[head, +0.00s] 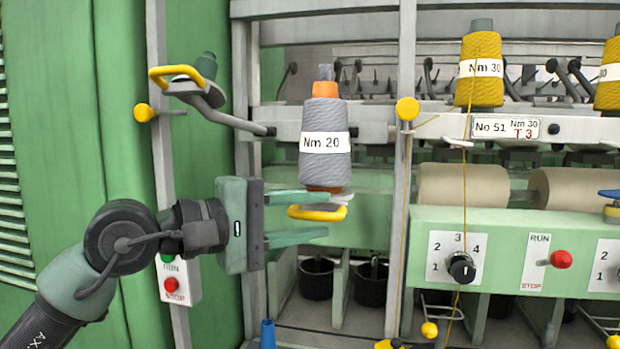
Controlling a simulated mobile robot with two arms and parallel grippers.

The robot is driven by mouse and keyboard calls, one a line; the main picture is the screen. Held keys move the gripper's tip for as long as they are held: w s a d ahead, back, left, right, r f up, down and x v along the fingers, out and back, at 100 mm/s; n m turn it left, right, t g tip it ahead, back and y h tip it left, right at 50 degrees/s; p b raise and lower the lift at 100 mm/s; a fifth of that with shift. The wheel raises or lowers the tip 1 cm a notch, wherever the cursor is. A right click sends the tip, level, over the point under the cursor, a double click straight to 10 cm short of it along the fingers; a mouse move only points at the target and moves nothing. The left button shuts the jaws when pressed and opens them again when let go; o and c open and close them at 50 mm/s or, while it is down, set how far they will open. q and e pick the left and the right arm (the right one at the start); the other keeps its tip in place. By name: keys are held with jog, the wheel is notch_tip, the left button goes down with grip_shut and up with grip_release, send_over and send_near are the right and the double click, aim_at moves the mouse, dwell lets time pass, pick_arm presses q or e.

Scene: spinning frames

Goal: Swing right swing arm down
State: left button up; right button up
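The cone stands upright with an orange top, and hides most of this arm. My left gripper (328,216) points right, its two green fingers apart above and below the handle. The handle lies in the gap between them; I cannot tell whether they touch it. A second swing arm (225,118) reaches up to the left, with its own yellow handle (175,75) and a green-tipped holder without a cone. My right gripper is not in view.
Grey posts (402,170) frame the green spinning machine. Yellow cones (480,70) marked Nm 30 stand at the upper right. A STOP box (180,284) is behind my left arm. Black cans (316,279) stand below.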

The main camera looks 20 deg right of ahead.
pick_arm(q)
notch_tip(320, 180, up, 20)
jog(key=shift+p, duration=0.45)
jog(key=shift+a, duration=0.15)
jog(key=s+a+r, duration=0.1)
jog(key=a+r, duration=0.1)
jog(key=a, duration=0.6)
jog(key=shift+s+a, duration=0.2)
dwell(0.6)
